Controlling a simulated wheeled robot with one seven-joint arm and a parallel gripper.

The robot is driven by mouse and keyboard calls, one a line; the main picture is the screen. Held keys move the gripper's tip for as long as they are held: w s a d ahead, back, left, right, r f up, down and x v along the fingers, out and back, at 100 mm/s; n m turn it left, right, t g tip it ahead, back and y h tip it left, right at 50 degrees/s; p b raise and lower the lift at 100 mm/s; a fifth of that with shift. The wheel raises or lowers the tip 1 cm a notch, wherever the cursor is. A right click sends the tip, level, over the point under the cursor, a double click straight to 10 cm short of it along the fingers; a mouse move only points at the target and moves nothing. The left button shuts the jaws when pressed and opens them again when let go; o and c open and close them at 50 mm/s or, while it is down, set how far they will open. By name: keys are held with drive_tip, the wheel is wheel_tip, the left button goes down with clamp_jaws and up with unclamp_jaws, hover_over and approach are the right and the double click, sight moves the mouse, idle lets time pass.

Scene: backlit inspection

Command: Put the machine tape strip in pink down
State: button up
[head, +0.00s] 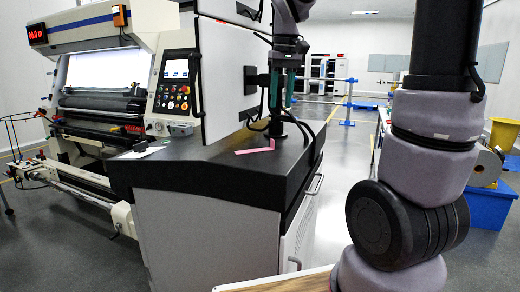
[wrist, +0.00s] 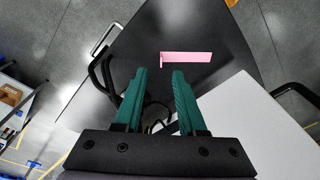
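The pink tape strip (head: 255,149) lies on the dark top of the cabinet (head: 205,168), near its right end. In the wrist view the pink strip (wrist: 187,57) lies flat, with a short bent end at its left, just beyond the fingertips. My gripper (head: 281,112) points down over the cabinet top, to the right of the strip in the head view. Its green fingers (wrist: 159,72) are apart with nothing between them. The strip appears free of the fingers.
A control panel (head: 177,82) and large white panels stand at the back of the cabinet. Black cables (head: 255,124) loop near my gripper. A big machine (head: 95,95) stands at left. Open floor (head: 335,150) lies right of the cabinet.

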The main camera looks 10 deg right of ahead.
sight(272, 147)
drive_tip(key=shift+n+g, duration=0.5)
drive_tip(key=shift+g, duration=0.1)
drive_tip(key=w+f, duration=0.1)
drive_tip(key=f, duration=0.3)
drive_tip(key=w+f, duration=0.1)
drive_tip(key=f, duration=0.3)
drive_tip(key=w+a+f, duration=0.1)
drive_tip(key=f, duration=0.3)
drive_tip(key=shift+w+a+f, duration=0.1)
drive_tip(key=shift+w+f, duration=0.25)
drive_tip(key=shift+f, duration=0.05)
clamp_jaws()
